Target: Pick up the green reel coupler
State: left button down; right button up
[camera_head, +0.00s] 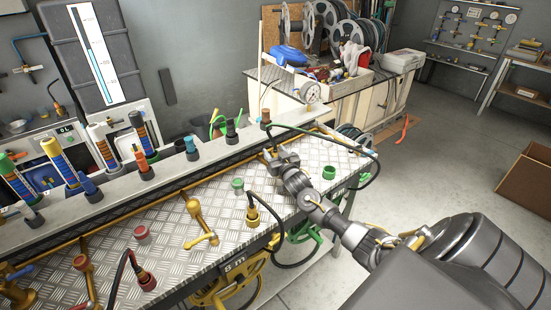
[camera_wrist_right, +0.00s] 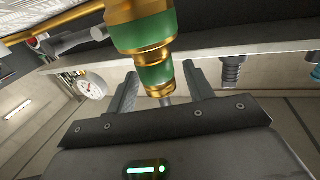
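The green reel coupler (camera_wrist_right: 154,62), with green bands and brass rings, shows large in the right wrist view. Its narrow lower end reaches between the two fingers of my right gripper (camera_wrist_right: 160,88). The fingers are apart, with a visible gap on each side of the coupler. In the head view my right gripper (camera_head: 281,157) is over the far right part of the metal-plate table (camera_head: 220,215). I cannot clearly make out the coupler there, near the gripper. My left gripper is not in view.
A green cap (camera_head: 238,184) and another green piece (camera_head: 328,172) stand on the table. A black hose with a brass end (camera_head: 253,215) and a yellow valve (camera_head: 200,220) stand nearer. A ledge with several fittings (camera_head: 190,148) runs along the back.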

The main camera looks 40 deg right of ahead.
jog(key=c, duration=0.9)
jog(key=shift+c, duration=0.7)
jog(key=shift+r, duration=0.1)
